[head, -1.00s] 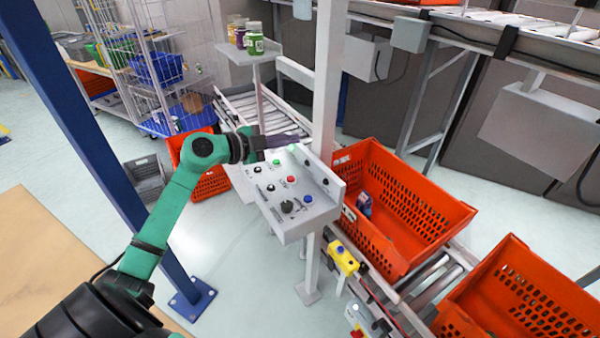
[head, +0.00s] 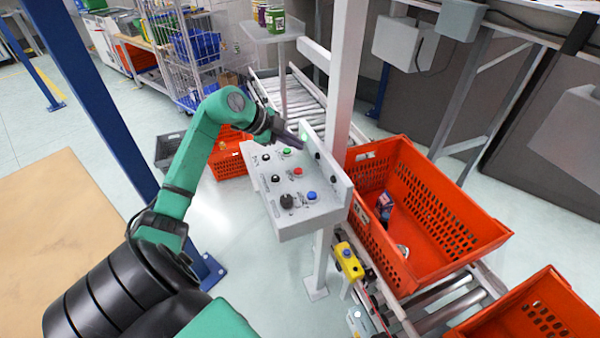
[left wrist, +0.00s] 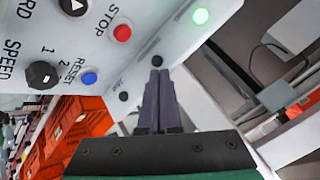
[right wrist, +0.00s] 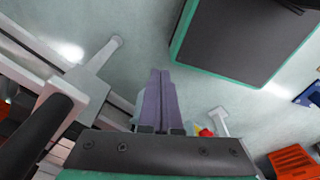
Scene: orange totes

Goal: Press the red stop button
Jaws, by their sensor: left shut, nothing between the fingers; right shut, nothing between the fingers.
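The red stop button (head: 297,171) sits on the face of a grey control box (head: 300,217), between a green button (head: 286,152) and a blue button (head: 311,195). In the left wrist view the red button (left wrist: 122,33) has the label STOP beside it. My left gripper (head: 299,143) is shut and empty, over the far part of the box, above and beyond the red button and apart from it. In the left wrist view its fingers (left wrist: 159,75) point past the red button, to its right. My right gripper (right wrist: 161,75) is shut and empty, with floor behind it.
A lit green lamp (left wrist: 201,16) is on the box's raised side wall. Black knobs (head: 287,201) share the panel. An orange tote (head: 420,215) stands on rollers to the right. A blue post (head: 100,100) stands at left.

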